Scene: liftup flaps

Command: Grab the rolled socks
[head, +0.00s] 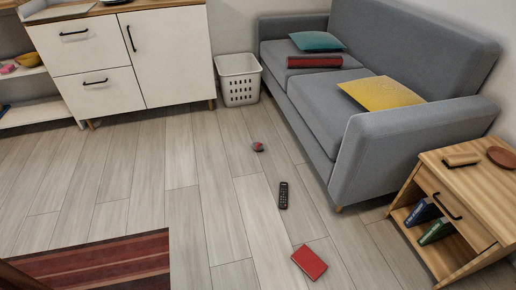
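A small roundish grey and red bundle (258,147), which looks like the rolled socks, lies on the wooden floor near the middle of the head view. It sits in front of the sofa, to the right of centre of the open floor. It is too small to make out in detail. Neither of my grippers shows in this view, and nothing touches the bundle.
A black remote (283,195) and a red book (309,262) lie on the floor nearer to me. A grey sofa (365,133), a white basket (239,80), a white cabinet (100,65) and a wooden side table (470,190) border free floor. A striped rug (105,262) lies front left.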

